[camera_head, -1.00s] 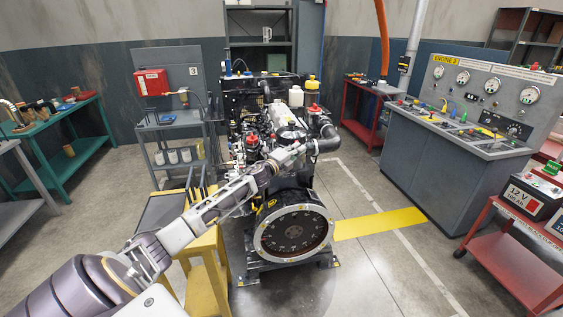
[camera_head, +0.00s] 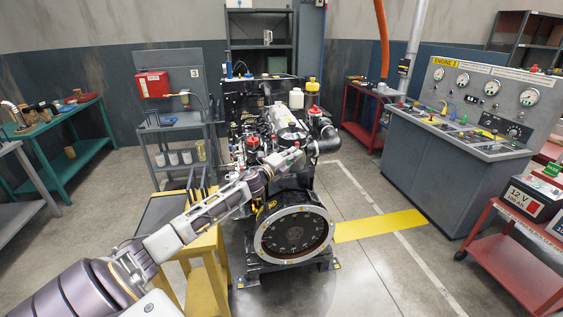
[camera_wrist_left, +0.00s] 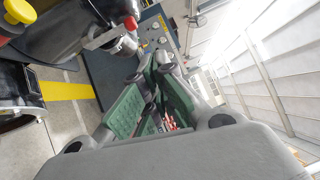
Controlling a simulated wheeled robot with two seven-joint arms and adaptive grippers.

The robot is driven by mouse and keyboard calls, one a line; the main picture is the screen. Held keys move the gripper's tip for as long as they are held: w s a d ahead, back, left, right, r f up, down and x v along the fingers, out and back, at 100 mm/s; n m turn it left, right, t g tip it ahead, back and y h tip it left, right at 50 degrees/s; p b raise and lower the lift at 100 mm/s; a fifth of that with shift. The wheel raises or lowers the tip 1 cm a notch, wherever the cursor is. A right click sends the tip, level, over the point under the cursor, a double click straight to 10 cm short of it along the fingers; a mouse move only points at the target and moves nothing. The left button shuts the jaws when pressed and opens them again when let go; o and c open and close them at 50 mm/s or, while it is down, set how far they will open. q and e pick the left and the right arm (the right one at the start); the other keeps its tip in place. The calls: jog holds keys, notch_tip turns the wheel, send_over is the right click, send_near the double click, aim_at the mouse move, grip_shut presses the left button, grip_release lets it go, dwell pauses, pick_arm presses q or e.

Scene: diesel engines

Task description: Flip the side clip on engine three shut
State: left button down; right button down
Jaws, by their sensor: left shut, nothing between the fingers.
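The engine (camera_head: 290,135) stands in the middle of the head view on a dark stand, with its round flywheel housing (camera_head: 293,232) facing me. I cannot make out the side clip in either view; the arm hides part of the engine. My right gripper is not in view.
A grey console (camera_head: 455,150) labelled as an engine panel stands at the right. A yellow step stand (camera_head: 207,262) is left of the engine, under my arm. A red cart (camera_head: 515,270) with batteries is at far right. The floor right of the engine is clear.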

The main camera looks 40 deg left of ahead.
pick_arm(q)
jog(key=s+b, duration=0.1)
jog(key=s, duration=0.6)
jog(key=shift+a, duration=0.35)
dwell(0.4)
jog(key=shift+r, duration=0.1)
dwell(0.5)
